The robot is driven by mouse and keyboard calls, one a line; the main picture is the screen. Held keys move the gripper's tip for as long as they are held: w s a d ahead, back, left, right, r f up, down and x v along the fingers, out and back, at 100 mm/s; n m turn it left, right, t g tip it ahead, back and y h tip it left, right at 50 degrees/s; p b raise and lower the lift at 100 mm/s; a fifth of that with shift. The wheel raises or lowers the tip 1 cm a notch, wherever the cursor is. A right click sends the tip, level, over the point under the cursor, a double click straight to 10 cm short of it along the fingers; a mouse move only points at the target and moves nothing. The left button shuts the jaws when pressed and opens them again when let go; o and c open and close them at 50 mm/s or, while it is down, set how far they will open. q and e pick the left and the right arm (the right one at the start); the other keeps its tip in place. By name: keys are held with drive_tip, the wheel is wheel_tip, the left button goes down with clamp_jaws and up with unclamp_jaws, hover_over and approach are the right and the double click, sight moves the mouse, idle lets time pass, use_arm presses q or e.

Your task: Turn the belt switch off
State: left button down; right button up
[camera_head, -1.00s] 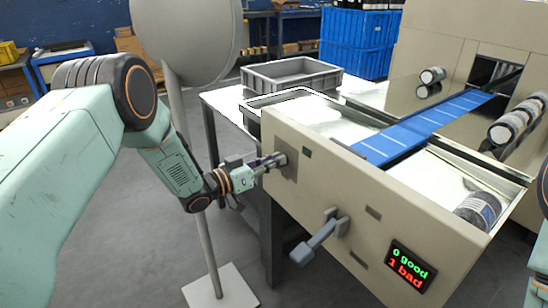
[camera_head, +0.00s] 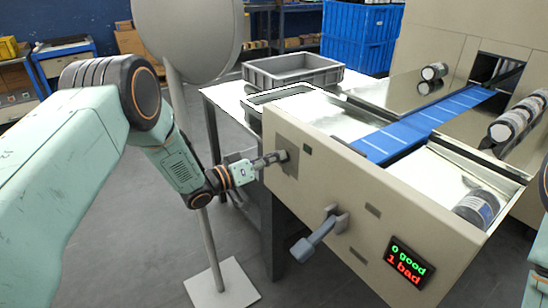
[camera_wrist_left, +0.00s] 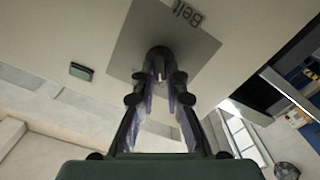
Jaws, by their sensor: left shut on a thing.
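The belt switch is a small dark knob on a grey plate (camera_wrist_left: 200,48) marked "Belt", on the beige front panel (camera_head: 330,185) of the machine. In the left wrist view the dark knob (camera_wrist_left: 158,53) sits between my fingertips. My left gripper (camera_head: 268,160) reaches the panel's left end, and its fingers (camera_wrist_left: 160,88) are shut on the switch. In the head view the fingers partly hide the switch. My right gripper is not in view.
A grey-blue lever (camera_head: 320,235) sticks out of the panel, right of my left gripper. A display (camera_head: 407,262) reads "0 good, 1 bad". The blue belt (camera_head: 425,125) runs behind the panel. A grey crate (camera_head: 293,72) stands at the back. A round-headed stand (camera_head: 207,245) is close to my left arm.

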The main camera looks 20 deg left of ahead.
use_arm(q)
drive_tip(key=c, duration=1.4)
unclamp_jaws()
drive_tip(key=v, duration=1.2)
